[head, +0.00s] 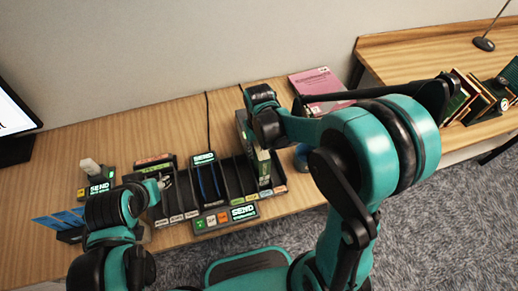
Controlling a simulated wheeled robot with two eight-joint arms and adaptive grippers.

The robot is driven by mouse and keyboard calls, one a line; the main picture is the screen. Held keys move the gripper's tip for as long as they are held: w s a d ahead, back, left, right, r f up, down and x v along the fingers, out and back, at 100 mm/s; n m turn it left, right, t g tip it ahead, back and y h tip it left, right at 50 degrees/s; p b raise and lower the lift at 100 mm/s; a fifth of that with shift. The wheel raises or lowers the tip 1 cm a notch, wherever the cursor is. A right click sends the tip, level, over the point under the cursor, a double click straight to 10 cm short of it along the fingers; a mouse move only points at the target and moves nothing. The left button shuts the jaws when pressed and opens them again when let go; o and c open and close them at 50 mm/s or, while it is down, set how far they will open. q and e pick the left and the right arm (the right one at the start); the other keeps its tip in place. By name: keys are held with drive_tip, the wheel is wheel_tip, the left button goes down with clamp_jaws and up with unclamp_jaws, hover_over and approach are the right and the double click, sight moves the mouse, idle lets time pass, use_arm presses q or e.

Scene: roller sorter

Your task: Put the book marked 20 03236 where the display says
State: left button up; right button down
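A dark green book (263,168) stands upright at the right-hand slot of the black roller sorter (217,218); its marking is too small to read. My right gripper (264,122) is against the book's upper part from the right. Its fingertips are partly hidden, so its grip is unclear. My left gripper (156,188) is low near the sorter's left side, and I cannot see whether its fingers are apart. Lit displays reading SEND show at the sorter's front (243,211), at its back (203,158) and on a left-hand unit (100,187).
A pink book (318,84) lies at the table's back. A monitor (14,118) stands at the far left, its text unreadable. Blue cards (58,219) stand at the left front. Several books (472,97) lean on the right-hand table. My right arm hides part of the table.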

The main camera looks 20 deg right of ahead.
drive_tip(key=shift+f, duration=0.3)
drive_tip(key=shift+f+b, duration=0.65)
drive_tip(key=c, duration=1)
unclamp_jaws()
drive_tip(key=shift+r, duration=0.1)
wheel_tip(320, 180, up, 12)
